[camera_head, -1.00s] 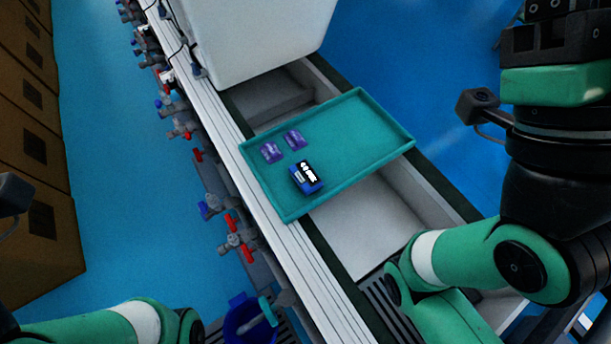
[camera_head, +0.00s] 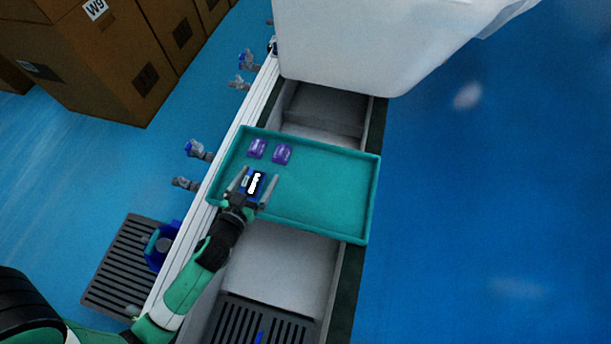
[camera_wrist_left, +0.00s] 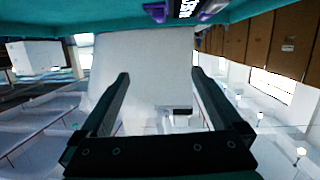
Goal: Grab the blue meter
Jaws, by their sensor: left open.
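The blue meter (camera_head: 253,186), with a black face and white digits, lies in the teal tray (camera_head: 330,200) near its left side. My left gripper (camera_head: 259,176) is open, with its fingers appearing on either side of the meter in the head view. In the left wrist view the open fingers (camera_wrist_left: 160,76) have nothing between them; the meter's display (camera_wrist_left: 186,8) shows at the top edge, beyond the fingertips and partly cut off. I cannot tell the exact height gap. My right gripper is not in view.
Two purple items (camera_head: 257,149) (camera_head: 282,154) lie in the tray just behind the meter. A large white block (camera_head: 370,45) stands behind the tray. Valves (camera_head: 199,150) line the left side, with brown boxes (camera_head: 150,70) further back. The tray's right part is clear.

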